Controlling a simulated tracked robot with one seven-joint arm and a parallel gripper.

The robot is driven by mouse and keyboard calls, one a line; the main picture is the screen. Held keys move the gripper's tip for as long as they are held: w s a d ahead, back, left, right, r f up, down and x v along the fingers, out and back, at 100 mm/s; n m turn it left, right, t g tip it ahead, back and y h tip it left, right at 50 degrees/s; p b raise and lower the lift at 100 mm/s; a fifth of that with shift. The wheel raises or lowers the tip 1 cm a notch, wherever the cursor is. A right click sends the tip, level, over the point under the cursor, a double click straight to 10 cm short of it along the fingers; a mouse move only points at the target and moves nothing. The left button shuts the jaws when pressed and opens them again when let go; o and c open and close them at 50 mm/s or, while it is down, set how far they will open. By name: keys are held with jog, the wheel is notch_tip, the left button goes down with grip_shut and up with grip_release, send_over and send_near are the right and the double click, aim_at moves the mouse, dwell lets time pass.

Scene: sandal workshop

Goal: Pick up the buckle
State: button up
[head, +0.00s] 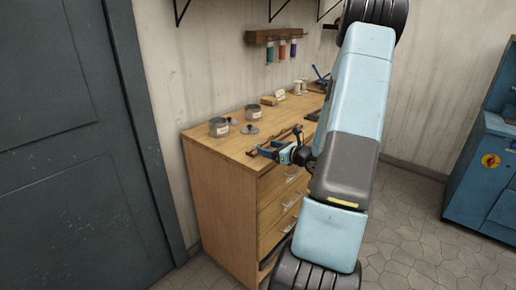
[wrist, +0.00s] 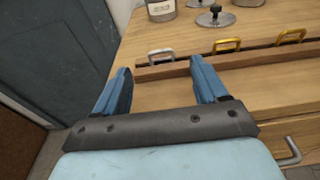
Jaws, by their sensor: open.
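Several small metal frames that look like buckles rest along a low wooden strip (wrist: 185,66) on the bench top. In the wrist view, a silver one (wrist: 161,51) is at the left, an orange-gold one (wrist: 226,44) in the middle and a yellow-gold one (wrist: 290,36) at the right. I cannot tell which one the task means. My gripper (wrist: 160,67) is open and empty, its blue fingers pointing toward the strip. The silver frame appears ahead of the gap between the fingers, apart from them. In the head view, my gripper (head: 275,151) is at the bench's front edge.
The wooden drawer bench (head: 225,185) carries labelled tins (head: 219,127) and a lid (head: 250,129) behind the strip. A drawer handle (wrist: 290,153) sticks out below. A dark door (head: 60,120) stands left.

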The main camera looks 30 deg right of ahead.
aim_at(258, 144)
jog(key=shift+r+x, duration=0.2)
jog(key=shift+x, duration=2.7)
jog(key=shift+d, duration=0.15)
jog(key=c, duration=1.1)
